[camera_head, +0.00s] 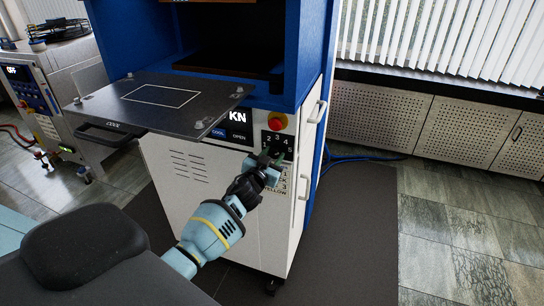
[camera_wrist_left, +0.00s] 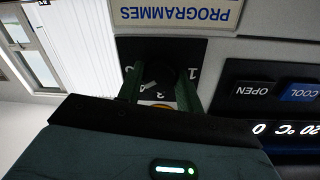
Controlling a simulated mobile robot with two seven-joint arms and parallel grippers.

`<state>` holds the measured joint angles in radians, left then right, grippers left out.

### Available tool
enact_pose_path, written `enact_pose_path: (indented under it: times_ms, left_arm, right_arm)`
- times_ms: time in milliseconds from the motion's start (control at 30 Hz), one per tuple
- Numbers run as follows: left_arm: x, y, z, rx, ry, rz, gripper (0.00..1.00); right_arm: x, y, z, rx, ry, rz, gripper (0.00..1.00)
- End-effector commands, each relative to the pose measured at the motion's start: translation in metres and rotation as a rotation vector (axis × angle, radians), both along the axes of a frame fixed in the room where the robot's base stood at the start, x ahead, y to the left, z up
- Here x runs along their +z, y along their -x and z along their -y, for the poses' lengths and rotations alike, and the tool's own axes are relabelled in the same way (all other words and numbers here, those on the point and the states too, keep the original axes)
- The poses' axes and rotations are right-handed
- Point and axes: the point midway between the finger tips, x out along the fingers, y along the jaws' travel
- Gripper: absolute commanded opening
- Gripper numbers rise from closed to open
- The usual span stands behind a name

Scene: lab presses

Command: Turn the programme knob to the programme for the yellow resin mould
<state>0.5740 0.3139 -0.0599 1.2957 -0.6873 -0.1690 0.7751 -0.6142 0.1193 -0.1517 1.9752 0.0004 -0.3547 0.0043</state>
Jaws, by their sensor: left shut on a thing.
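The programme knob (camera_wrist_left: 165,72) is a dark round knob on a black dial plate (camera_head: 277,142) with white numbers, on the front of the white and blue press. In the left wrist view, which is upside down, it sits between the two green fingers of my left gripper (camera_wrist_left: 160,92). In the head view my left gripper (camera_head: 268,159) is at the dial and hides the knob; it is shut on the knob. I cannot tell which number the knob points to. My right gripper is out of view.
A red stop button (camera_head: 277,122) is just above the dial. A metal platen (camera_head: 160,98) juts out at upper left. A white handle (camera_head: 318,112) is on the press's right side.

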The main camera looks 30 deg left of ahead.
Motion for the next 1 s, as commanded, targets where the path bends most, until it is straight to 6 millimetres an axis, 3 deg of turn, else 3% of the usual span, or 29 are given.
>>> enact_pose_path:
  times_ms: [1000]
  left_arm:
    - [0.0015,-0.0002,0.0007,0.0,-0.889,-0.214,0.13]
  right_arm:
    - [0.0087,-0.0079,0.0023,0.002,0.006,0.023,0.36]
